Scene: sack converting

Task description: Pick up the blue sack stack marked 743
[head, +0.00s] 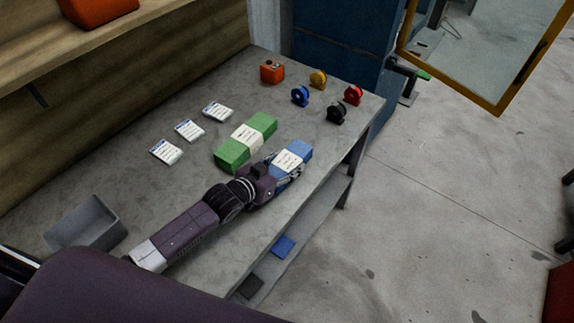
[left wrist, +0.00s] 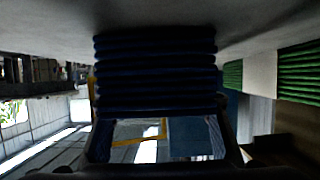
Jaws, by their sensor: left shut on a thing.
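The blue sack stack (head: 298,151) lies near the front edge of the grey table, with a white label band whose number is too small to read. My left gripper (head: 287,167) is shut on this blue stack from its near side. In the left wrist view the layered dark blue stack (left wrist: 155,70) fills the middle, between the fingers. I cannot tell whether the stack touches the table. A green sack stack (head: 261,126) with a white band lies just to the left of it, and it also shows at the right of the left wrist view (left wrist: 300,75). My right gripper is not in view.
Three white label cards (head: 189,130) lie left of the green stack. A grey bin (head: 88,222) stands at the table's near left. An orange box (head: 272,71) and several coloured reels (head: 301,96) stand at the far end. A shelf (head: 312,222) runs below the tabletop.

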